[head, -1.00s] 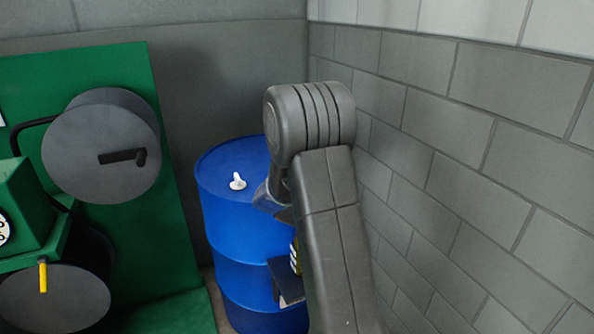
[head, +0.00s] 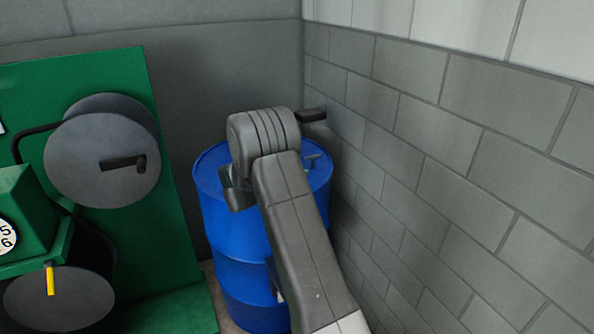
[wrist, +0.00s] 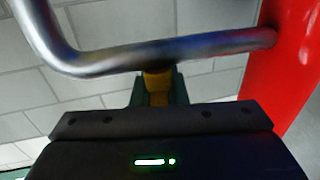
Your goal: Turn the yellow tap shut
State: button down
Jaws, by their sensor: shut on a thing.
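In the wrist view, a dull yellow piece (wrist: 157,80), seemingly the yellow tap's handle, sits just below a bent metal pipe. My gripper (wrist: 157,92) is shut on it, with a dark greenish finger on either side. The rest of the tap is hidden by the pipe and the gripper body. In the head view my arm covers the gripper and this tap. A separate yellow lever (head: 50,280) hangs on the green machine at the lower left, away from my arm.
The bent metal pipe (wrist: 150,55) crosses just above my gripper and meets a red body (wrist: 285,70) at right. In the head view, a blue drum (head: 225,240) stands behind my arm, beside the green machine (head: 165,230). A grey block wall (head: 440,190) closes the right side.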

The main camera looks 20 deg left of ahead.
jog(key=shift+d+r+m+g+h, duration=0.15)
jog(key=shift+m+g+h, duration=0.95)
jog(key=shift+h, duration=0.5)
jog(key=shift+m, duration=0.3)
jog(key=c, duration=1.4)
grip_release()
jog(key=shift+c, duration=0.2)
jog(key=shift+s, duration=0.1)
jog(key=shift+s+a, duration=0.2)
jog(key=shift+s, duration=0.05)
jog(key=b+v, duration=0.2)
jog(key=v, duration=1.1)
jog(key=shift+w, duration=0.1)
